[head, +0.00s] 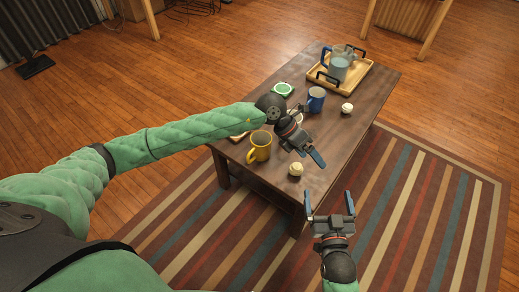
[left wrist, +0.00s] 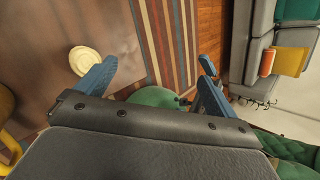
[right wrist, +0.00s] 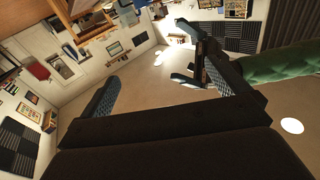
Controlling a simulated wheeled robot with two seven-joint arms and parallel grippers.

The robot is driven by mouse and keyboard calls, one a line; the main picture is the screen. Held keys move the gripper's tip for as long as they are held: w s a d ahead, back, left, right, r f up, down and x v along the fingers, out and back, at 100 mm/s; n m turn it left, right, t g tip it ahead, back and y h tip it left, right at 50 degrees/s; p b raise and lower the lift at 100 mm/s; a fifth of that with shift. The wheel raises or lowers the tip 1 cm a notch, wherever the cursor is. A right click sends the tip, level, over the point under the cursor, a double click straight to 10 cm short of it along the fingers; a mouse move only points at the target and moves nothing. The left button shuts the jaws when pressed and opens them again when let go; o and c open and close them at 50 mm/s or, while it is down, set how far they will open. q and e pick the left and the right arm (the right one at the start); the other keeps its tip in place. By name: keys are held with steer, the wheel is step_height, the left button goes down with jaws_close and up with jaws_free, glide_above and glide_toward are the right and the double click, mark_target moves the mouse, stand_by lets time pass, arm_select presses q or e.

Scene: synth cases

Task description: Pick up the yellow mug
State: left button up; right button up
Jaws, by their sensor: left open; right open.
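The yellow mug (head: 260,147) stands upright on the dark wooden coffee table (head: 355,115), near its front left part. Part of it shows at the left edge of the left wrist view (left wrist: 8,140). My left gripper (head: 312,156) is open and empty, above the table just right of the mug. Its two blue fingers are apart in the left wrist view (left wrist: 150,85). My right gripper (head: 331,205) is open and empty, off the table's front end above the striped rug. The right wrist view shows no mug.
A cream cupcake-like item (head: 296,169) sits near the table's front edge, close to my left gripper. A blue mug (head: 316,99), a white round item (head: 347,108) and a green dish (head: 283,89) stand farther back. A wooden tray (head: 356,82) holds a pitcher. The striped rug (head: 420,200) is clear.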

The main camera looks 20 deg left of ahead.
arm_select(q)
steer(key=w+a+f+y, duration=0.2)
steer(key=w+a+y, duration=0.25)
steer(key=a, duration=0.45)
steer(key=t+y, duration=0.1)
steer(key=y, duration=0.3)
glide_toward(259, 143)
steer(key=shift+s+d, duration=0.8)
steer(key=shift+s, duration=1.15)
steer(key=f, duration=0.5)
steer(key=shift+w+a+f+b, duration=0.2)
steer(key=shift+a+f+b, duration=0.1)
steer(key=shift+b, duration=0.1)
arm_select(e)
step_height(259, 143, up, 11)
steer(key=s+a+t+y, duration=0.1)
steer(key=t, duration=0.4)
steer(key=shift+s+f+t+y, duration=0.15)
steer(key=shift+s+t+y, duration=0.15)
steer(key=shift+y, duration=0.1)
arm_select(q)
steer(key=shift+c, duration=0.2)
steer(key=shift+r, duration=0.1)
steer(key=c, duration=1.2)
steer(key=shift+o, duration=0.2)
